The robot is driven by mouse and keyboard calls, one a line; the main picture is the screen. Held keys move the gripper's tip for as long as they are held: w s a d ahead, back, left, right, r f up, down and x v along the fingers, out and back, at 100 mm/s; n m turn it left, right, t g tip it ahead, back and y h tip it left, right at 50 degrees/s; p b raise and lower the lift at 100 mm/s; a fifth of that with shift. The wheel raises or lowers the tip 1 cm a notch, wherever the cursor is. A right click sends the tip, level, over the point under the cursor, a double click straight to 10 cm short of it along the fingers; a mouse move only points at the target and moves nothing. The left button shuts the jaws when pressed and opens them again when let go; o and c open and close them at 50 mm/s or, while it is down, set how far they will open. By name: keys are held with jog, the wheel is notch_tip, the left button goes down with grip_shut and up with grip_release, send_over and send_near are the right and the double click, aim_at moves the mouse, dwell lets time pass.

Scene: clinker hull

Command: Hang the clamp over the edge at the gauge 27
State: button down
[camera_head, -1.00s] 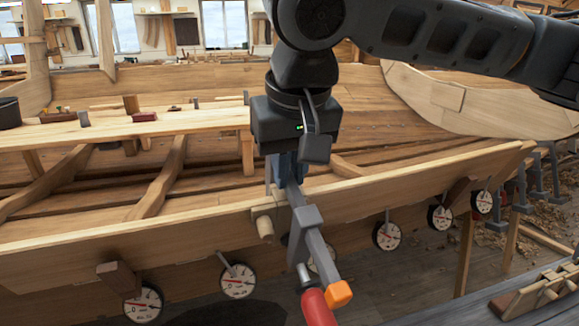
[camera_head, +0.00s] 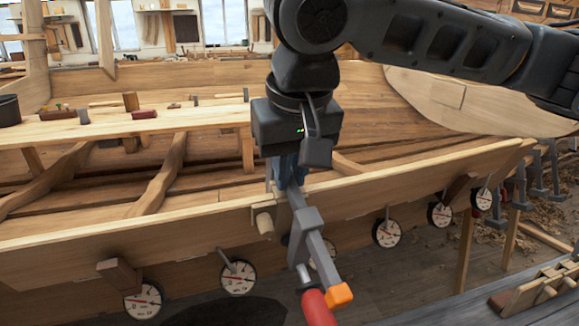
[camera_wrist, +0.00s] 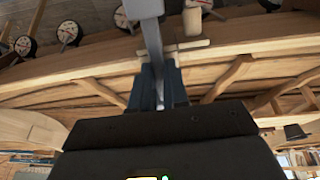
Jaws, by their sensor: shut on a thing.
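The clamp (camera_head: 306,222) is a grey metal bar with a sliding jaw, a red handle (camera_head: 318,308) and an orange end cap (camera_head: 339,294). My gripper (camera_head: 288,172) is shut on its upper end, just above the top edge of the hull plank (camera_head: 120,227). The clamp slants down in front of the plank's outer face; I cannot tell whether it touches the edge. One gauge (camera_head: 313,262) is mostly hidden behind the clamp. Its number cannot be read. In the wrist view the bar (camera_wrist: 152,42) runs out between my blue fingers.
Other round gauges hang along the plank, two to the left (camera_head: 238,278) (camera_head: 143,301) and several to the right (camera_head: 387,233). A wooden peg (camera_head: 264,223) sticks out just left of the clamp. A wooden block (camera_head: 119,275) juts out further left. Ribs (camera_head: 160,185) lie inside the hull.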

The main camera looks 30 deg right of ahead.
jog(key=shift+s, duration=0.1)
jog(key=c, duration=1.1)
grip_release()
jog(key=shift+o, duration=0.2)
jog(key=shift+p+v, duration=0.4)
jog(key=shift+v, duration=3.5)
jog(key=shift+s+f, duration=0.1)
jog(key=shift+s, duration=0.05)
